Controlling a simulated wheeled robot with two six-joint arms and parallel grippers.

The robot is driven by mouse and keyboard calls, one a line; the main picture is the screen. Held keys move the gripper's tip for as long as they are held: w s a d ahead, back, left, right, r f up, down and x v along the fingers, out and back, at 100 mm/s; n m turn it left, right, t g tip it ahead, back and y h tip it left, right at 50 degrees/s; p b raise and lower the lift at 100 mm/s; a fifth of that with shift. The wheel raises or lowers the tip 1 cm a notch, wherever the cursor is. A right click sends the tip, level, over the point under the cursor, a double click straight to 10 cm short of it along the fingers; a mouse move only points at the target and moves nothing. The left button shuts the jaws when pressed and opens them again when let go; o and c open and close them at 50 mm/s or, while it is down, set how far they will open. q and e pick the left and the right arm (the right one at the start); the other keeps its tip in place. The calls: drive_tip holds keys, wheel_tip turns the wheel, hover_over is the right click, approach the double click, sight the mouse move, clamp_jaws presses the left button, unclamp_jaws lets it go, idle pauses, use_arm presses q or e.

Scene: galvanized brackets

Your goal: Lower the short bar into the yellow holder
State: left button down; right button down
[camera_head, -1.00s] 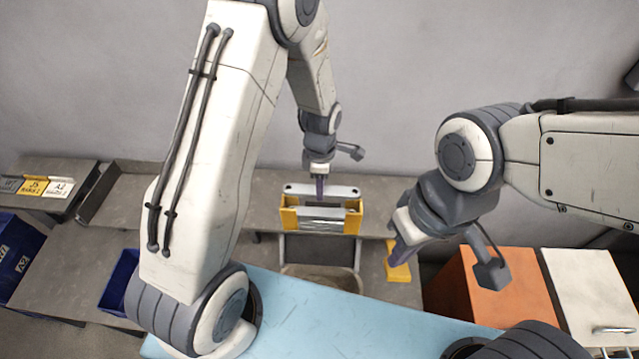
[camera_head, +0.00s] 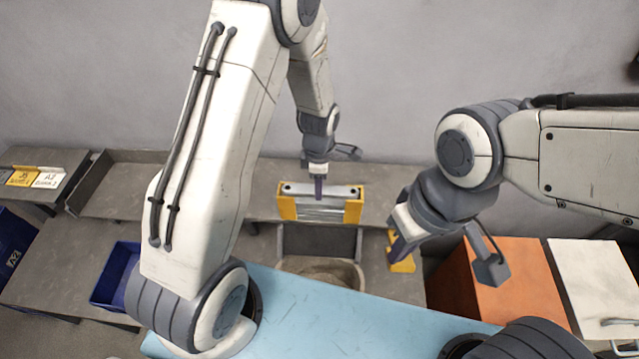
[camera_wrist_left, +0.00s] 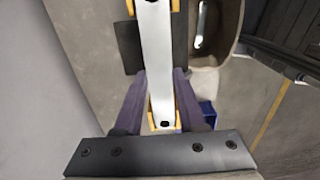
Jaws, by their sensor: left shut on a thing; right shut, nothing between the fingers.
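The yellow holder (camera_head: 353,208) stands on the grey bench at the back, with a yellow upright at each end and silver metal between them. My left gripper (camera_head: 318,188) points down over its middle and is shut on the short bar (camera_head: 297,188), a flat silver strip. The bar lies level along the holder's top, its ends at the yellow uprights. In the left wrist view the bar (camera_wrist_left: 156,50) runs between the purple fingers, with yellow at both ends; whether it rests on the holder I cannot tell. My right gripper (camera_head: 398,250) is shut and empty, off to the right.
A small yellow block (camera_head: 404,264) is on the bench by my right gripper. An orange cabinet (camera_head: 510,285) and a white one (camera_head: 598,285) stand at right. A blue bin (camera_head: 115,280) and a grey tray (camera_head: 125,185) are at left. A light-blue surface (camera_head: 330,320) is in front.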

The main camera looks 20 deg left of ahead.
use_arm(q)
drive_tip(key=shift+f, duration=0.15)
drive_tip(key=shift+c, duration=2.1)
unclamp_jaws()
wheel_tip(320, 180, up, 10)
drive_tip(key=b, duration=0.2)
drive_tip(key=shift+r, duration=0.25)
drive_tip(key=s+d+r+m, duration=0.2)
drive_tip(key=s+d+m, duration=0.1)
drive_tip(key=s+m, duration=0.4)
drive_tip(key=s+d+r+m, duration=0.2)
drive_tip(key=s+r+m, duration=0.1)
drive_tip(key=s+m, duration=0.5)
drive_tip(key=s+d+r+m+h, duration=0.1)
drive_tip(key=s+d+r+m, duration=0.2)
drive_tip(key=s+m, duration=0.4)
drive_tip(key=m, duration=0.5)
drive_tip(key=shift+s+d+b, duration=0.3)
drive_tip(key=shift+d+b, duration=0.05)
